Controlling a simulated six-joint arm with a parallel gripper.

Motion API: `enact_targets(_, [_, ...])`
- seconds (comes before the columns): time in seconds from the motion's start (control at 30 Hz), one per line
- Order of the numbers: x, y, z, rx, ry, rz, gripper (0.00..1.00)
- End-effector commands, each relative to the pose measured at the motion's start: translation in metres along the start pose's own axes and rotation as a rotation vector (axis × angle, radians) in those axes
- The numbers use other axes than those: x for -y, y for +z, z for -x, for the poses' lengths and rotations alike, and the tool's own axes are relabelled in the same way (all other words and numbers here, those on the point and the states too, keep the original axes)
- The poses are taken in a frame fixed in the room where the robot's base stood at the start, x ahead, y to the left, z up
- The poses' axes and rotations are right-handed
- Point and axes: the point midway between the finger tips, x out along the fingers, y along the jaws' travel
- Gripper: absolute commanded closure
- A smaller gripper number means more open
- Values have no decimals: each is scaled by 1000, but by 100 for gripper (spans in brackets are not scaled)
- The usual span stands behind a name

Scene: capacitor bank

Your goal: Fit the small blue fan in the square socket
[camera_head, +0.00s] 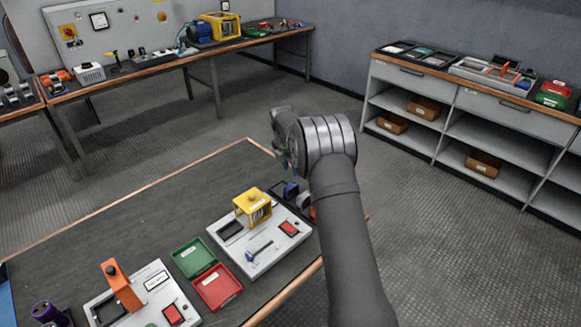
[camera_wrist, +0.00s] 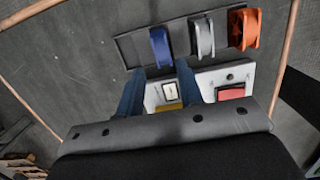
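The small blue fan (camera_wrist: 160,47) stands upright in a dark tray (camera_wrist: 125,45), left of a grey fan (camera_wrist: 203,38) and an orange fan (camera_wrist: 243,28). In the head view the blue fan (camera_head: 291,190) is partly hidden beside my arm. My gripper (camera_wrist: 158,72) is open and empty. Its two dark blue fingers point towards the blue fan, which appears just beyond and between their tips. In the head view two white panels show dark recesses: one at the middle (camera_head: 230,231) and one at the front left (camera_head: 108,313). I cannot tell which is the square socket.
A yellow cage (camera_head: 252,206), a lever and a red switch (camera_head: 289,228) are on the middle panel. Green (camera_head: 193,257) and red (camera_head: 218,288) trays lie between the panels. An orange bracket (camera_head: 121,285) rises from the left panel. The table's far part is clear.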

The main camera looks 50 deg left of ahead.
Motion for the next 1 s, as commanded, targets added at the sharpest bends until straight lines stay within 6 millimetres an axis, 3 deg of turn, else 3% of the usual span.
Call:
enact_targets(0.7, [1,-10,-67,-1,0,-4,66])
enact_targets(1.0, [0,-12,-84,0,1,-4,66])
